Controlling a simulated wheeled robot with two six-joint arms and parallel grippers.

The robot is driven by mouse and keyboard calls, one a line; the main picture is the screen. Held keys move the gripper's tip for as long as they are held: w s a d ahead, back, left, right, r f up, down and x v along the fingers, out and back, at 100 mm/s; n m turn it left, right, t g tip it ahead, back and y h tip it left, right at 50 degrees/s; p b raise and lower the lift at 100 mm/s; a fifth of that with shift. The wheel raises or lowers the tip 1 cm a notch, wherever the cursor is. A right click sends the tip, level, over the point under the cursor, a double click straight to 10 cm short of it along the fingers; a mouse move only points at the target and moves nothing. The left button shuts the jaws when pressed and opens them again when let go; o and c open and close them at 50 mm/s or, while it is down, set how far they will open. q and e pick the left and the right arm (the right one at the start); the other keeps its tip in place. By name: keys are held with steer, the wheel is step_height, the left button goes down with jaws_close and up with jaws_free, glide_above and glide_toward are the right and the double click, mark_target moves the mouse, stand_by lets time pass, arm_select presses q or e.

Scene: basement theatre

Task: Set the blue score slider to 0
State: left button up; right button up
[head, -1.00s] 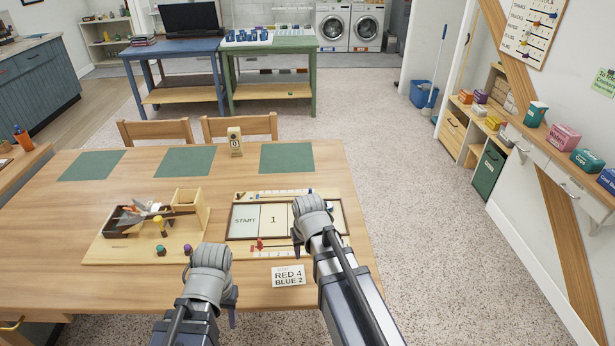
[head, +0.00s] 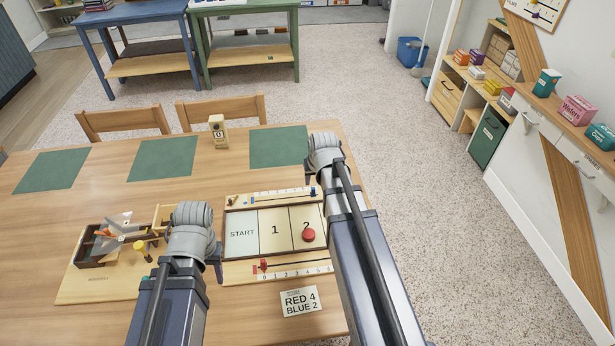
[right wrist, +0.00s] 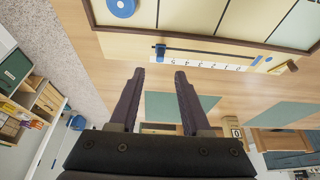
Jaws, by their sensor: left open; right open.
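The blue slider (head: 313,191) stands at the right end of the numbered track along the game board's (head: 233,254) far edge. It also shows in the right wrist view (right wrist: 160,48), at the left end of the scale there. My right gripper (right wrist: 158,74) is open and empty, its fingertips apart from the blue slider and just beyond the board's far edge. In the head view its fingers are mostly hidden behind its wrist. My left gripper (head: 217,265) is beside the board's left edge; its fingers are mostly hidden. The red slider (head: 263,265) sits near 0 on the near track.
A red disc (head: 308,234) lies on square 2; a blue disc (right wrist: 121,5) shows in the right wrist view. A card (head: 300,302) reads RED 4, BLUE 2. A wooden spinner box (head: 85,290) is left of the board. Green mats (head: 278,147) lie along the far side.

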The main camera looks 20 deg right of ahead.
mark_target(313, 188)
arm_select(q)
step_height(313, 188, down, 7)
steer(key=b, duration=0.7)
steer(key=shift+w+f, duration=0.15)
arm_select(e)
steer(key=x, duration=0.8)
steer(key=shift+w+r, duration=0.1)
steer(key=shift+w, duration=0.05)
jaws_close()
stand_by(0.5)
